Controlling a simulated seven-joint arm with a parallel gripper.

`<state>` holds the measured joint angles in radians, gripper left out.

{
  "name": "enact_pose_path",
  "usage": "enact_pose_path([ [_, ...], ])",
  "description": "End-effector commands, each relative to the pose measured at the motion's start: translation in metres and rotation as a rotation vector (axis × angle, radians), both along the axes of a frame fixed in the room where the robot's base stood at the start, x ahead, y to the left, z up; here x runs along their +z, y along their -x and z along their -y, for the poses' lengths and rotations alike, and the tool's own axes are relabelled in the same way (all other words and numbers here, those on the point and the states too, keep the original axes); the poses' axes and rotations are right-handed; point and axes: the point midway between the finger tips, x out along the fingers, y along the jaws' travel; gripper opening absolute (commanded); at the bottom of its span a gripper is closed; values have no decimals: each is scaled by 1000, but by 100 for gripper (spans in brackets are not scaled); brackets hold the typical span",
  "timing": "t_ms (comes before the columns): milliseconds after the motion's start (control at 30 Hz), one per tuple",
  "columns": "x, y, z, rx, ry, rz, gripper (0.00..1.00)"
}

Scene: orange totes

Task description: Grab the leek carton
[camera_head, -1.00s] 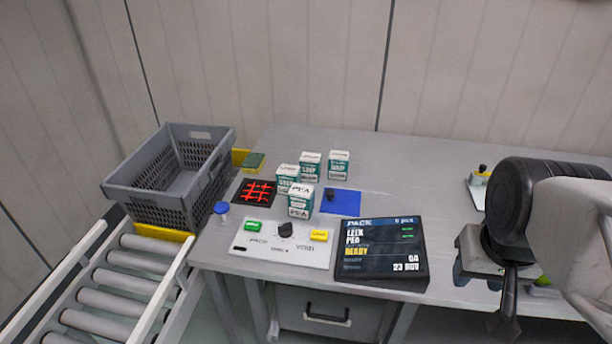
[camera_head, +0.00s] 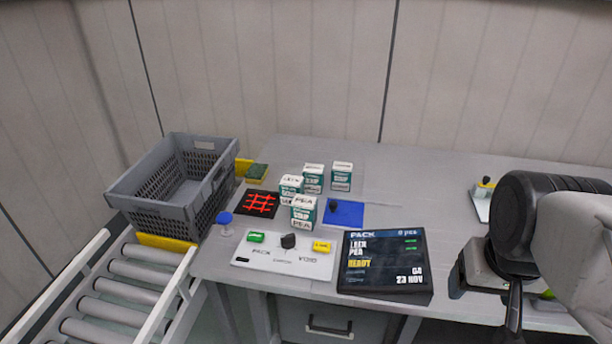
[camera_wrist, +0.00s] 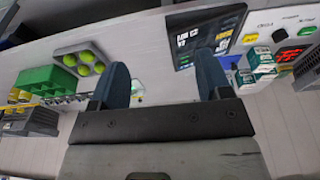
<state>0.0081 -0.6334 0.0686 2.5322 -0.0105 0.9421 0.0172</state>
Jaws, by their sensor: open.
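Several white-and-teal cartons stand upright in a group on the table. The left one, whose top lettering looks like LEEK, is the leek carton (camera_head: 291,190). A PEA carton (camera_head: 303,213) stands in front of it and hides part of it. Two more cartons (camera_head: 313,178) (camera_head: 342,176) stand behind, with labels too small to read. My gripper (camera_wrist: 162,80) is open and empty, its two dark fingers apart. It is far to the right of the cartons, which show small at the right of the wrist view (camera_wrist: 262,62).
A grey crate (camera_head: 126,191) stands by the roller conveyor at left. A black-and-red grid pad (camera_head: 246,208), blue pad (camera_head: 352,207), button panel (camera_head: 270,258) and display (camera_head: 350,283) surround the cartons. The table right of the cartons is mostly clear. A green bin (camera_wrist: 45,80) shows in the wrist view.

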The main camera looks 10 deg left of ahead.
Motion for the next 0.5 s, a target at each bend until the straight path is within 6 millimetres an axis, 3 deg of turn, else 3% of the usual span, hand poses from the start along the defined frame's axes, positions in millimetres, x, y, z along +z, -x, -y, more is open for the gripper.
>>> enact_pose_path([
  [267, 4, -11, -3, 28, 4, -4, 71],
  [500, 15, -49, -15, 132, 19, -23, 71],
])
